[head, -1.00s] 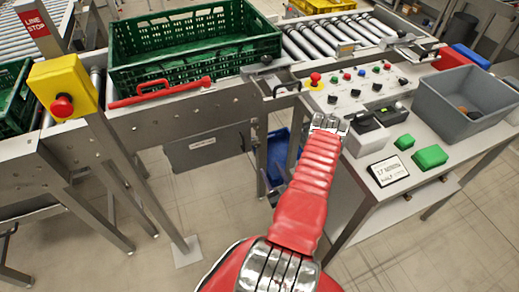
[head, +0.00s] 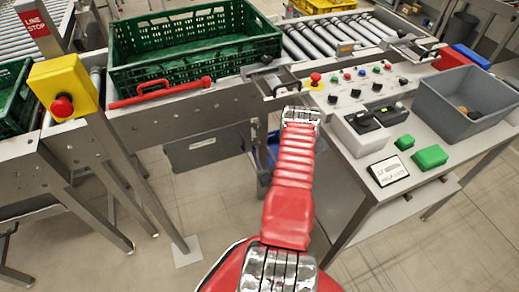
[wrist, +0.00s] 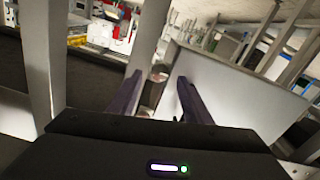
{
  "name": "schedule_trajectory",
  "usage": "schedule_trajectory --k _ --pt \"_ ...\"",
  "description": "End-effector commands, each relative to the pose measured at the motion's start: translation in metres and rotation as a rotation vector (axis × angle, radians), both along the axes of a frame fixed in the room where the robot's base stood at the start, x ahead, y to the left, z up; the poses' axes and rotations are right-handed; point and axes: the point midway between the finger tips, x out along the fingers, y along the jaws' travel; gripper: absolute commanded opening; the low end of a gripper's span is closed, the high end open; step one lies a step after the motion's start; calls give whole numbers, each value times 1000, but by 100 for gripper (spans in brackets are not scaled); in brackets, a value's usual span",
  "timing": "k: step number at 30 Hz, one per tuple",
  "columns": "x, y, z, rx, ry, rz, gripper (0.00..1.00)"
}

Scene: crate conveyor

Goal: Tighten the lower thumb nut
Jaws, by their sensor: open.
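I cannot make out the lower thumb nut for certain in either view. In the wrist view my gripper (wrist: 159,84) has its two dark fingers apart with nothing held between them. Beyond the fingertips, a small grey and reddish part (wrist: 157,76) shows in the gap, too small to identify. Beside the fingers stand a pale upright post (wrist: 148,40) and a large light panel (wrist: 225,95). In the head view my red arm reaches toward the gap between the conveyor side and the control table, and the gripper is hidden behind it.
A green crate (head: 195,75) sits on the conveyor. A yellow stop box (head: 62,87) stands at left on a post. The control table (head: 350,195) at right holds a grey bin (head: 430,98), green blocks (head: 430,156) and a small display (head: 388,171). A grey plate (head: 208,145) hangs under the conveyor.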

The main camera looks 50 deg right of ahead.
Motion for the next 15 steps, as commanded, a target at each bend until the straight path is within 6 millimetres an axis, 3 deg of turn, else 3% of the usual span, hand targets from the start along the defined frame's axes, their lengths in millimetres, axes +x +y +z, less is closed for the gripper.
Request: schedule_trajectory --k 6,15 --pt "23 -13 0 -2 -1 0 45" --pt "28 -17 0 0 0 -1 45"
